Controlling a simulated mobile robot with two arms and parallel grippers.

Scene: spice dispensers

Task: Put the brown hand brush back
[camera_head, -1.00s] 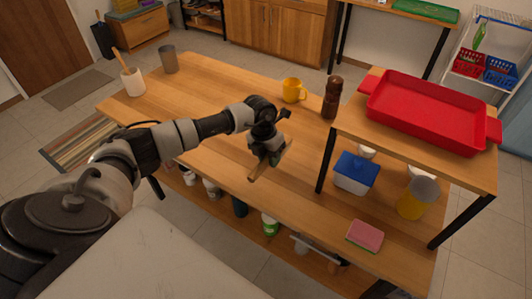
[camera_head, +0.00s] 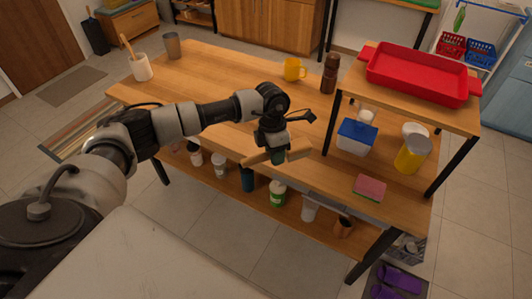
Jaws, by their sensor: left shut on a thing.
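My left gripper (camera_head: 277,156) is shut on the brown hand brush (camera_head: 297,150), a light-brown wooden piece that sticks out on both sides of the fingers. The brush is held roughly level, over the front edge of the wooden table (camera_head: 225,75) in this view, above the line of the lower shelf (camera_head: 262,202). The middle of the brush is hidden by the fingers. I cannot tell how far it is from the table edge. My right gripper is not in view.
The lower shelf holds several bottles and cups, including a green-and-white tub (camera_head: 277,193). On the right, a raised shelf carries a red tray (camera_head: 420,75); a blue-lidded box (camera_head: 356,137), yellow container (camera_head: 412,154) and pink sponge (camera_head: 370,187) are below. The table's middle is clear.

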